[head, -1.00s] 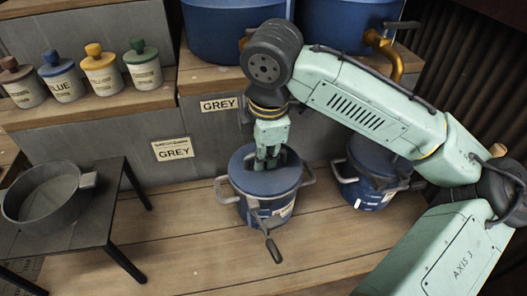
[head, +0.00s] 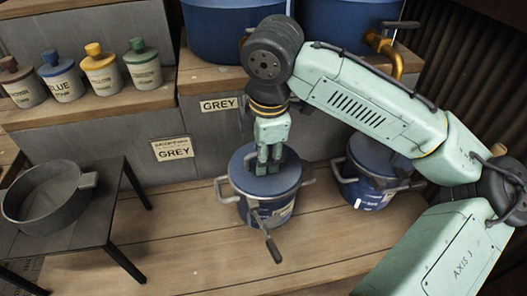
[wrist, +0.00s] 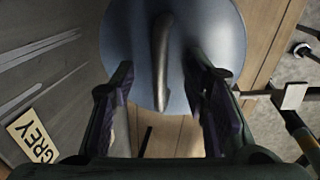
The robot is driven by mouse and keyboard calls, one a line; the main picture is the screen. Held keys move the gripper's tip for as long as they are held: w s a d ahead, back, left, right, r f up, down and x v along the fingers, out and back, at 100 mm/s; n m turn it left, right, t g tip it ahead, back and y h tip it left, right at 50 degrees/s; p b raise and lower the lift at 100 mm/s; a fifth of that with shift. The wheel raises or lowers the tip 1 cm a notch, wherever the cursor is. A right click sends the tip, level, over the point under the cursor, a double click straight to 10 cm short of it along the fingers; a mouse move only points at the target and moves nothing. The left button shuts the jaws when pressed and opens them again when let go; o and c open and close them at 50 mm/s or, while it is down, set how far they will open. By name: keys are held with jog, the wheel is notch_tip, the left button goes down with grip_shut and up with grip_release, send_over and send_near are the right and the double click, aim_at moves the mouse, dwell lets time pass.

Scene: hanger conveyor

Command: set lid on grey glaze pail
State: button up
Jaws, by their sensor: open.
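A blue pail (head: 284,210) with grey side handles stands on the wooden planks below the GREY label. A round blue lid (head: 242,176) lies over its mouth and looks level; the head view does not show whether it is fully seated. My gripper (head: 268,172) is directly over the lid, pointing down. In the wrist view the lid (wrist: 205,35) fills the upper middle, and its dark bar handle (wrist: 161,60) lies in line with the gap between my open fingers (wrist: 165,95). The fingers hold nothing.
A second blue pail (head: 362,185) stands close on the right. A dark table (head: 85,225) with a grey pan (head: 50,205) is on the left. Lidded jars (head: 103,75) stand on the step behind. GREY labels (head: 219,104) mark the step fronts. The front planks are clear.

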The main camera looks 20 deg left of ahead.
notch_tip(320, 180, up, 11)
jog(key=s+d, duration=0.1)
jog(key=shift+s+d+r, duration=0.15)
jog(key=shift+s+d, duration=0.05)
jog(key=shift+s, duration=0.2)
jog(key=shift+s, duration=0.1)
